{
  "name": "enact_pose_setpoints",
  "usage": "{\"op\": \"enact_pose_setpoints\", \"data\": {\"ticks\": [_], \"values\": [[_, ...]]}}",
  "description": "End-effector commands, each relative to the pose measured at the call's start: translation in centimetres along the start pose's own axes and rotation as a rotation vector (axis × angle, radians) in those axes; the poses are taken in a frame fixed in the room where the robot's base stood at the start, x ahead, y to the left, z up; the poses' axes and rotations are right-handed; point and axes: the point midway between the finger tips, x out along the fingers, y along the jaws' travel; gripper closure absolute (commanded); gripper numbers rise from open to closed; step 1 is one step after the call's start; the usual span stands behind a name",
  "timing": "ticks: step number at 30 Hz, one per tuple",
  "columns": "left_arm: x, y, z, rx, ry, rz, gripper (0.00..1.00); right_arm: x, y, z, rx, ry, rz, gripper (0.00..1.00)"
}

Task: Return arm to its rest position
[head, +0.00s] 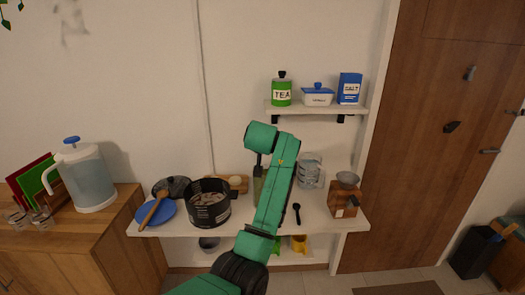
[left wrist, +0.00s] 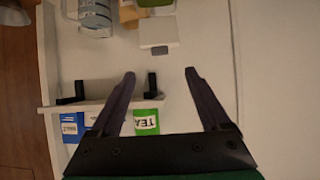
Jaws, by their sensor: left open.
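My left arm reaches up across the middle of the head view, in front of the white lower shelf. Its wrist bends over at the top, and my left gripper (head: 258,166) shows only partly there, small and dark. In the left wrist view my left gripper (left wrist: 160,73) is open, its two dark fingers wide apart with nothing between their tips. The green tea canister (left wrist: 146,122) shows between the fingers near their base in that view. It stands on the upper wall shelf in the head view (head: 281,97). My right gripper is not in view.
The upper shelf (head: 315,111) also holds a blue-lidded butter dish (head: 318,98) and a blue salt box (head: 349,88). Below are a black pot (head: 208,206), a glass jar (head: 309,170) and a wooden grinder (head: 345,194). A water jug (head: 88,180) stands on the left cabinet.

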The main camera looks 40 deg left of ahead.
Motion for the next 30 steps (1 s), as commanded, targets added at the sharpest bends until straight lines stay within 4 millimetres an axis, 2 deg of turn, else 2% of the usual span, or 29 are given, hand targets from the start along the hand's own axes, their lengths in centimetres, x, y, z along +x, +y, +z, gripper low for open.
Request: {"op": "enact_pose_setpoints", "data": {"ticks": [1, 3, 7, 23, 26, 29, 30], "values": [[-1.1, 0.1, 0.4, -0.004, 0.005, 0.005, 0.2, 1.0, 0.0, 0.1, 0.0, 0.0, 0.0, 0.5], [-2.6, 0.1, 0.2, -0.002, 0.005, 0.004, 0.2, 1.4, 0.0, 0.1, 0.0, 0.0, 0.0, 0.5], [-4.2, 0.0, 0.1, -0.001, 0.002, 0.002, 0.2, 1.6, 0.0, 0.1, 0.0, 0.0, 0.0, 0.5], [-4.4, 0.1, 0.0, 0.001, 0.001, 0.001, 0.2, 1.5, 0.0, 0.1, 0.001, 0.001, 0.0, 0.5], [-2.8, 0.8, 1.8, 0.043, -0.021, 0.007, 0.2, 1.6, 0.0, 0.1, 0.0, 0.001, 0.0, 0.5], [1.1, 2.8, 6.9, 0.148, -0.075, 0.031, 0.2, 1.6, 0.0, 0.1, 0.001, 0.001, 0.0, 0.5], [2.9, 3.7, 9.9, 0.2, -0.105, 0.048, 0.2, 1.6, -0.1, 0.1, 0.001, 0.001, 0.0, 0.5]]}}
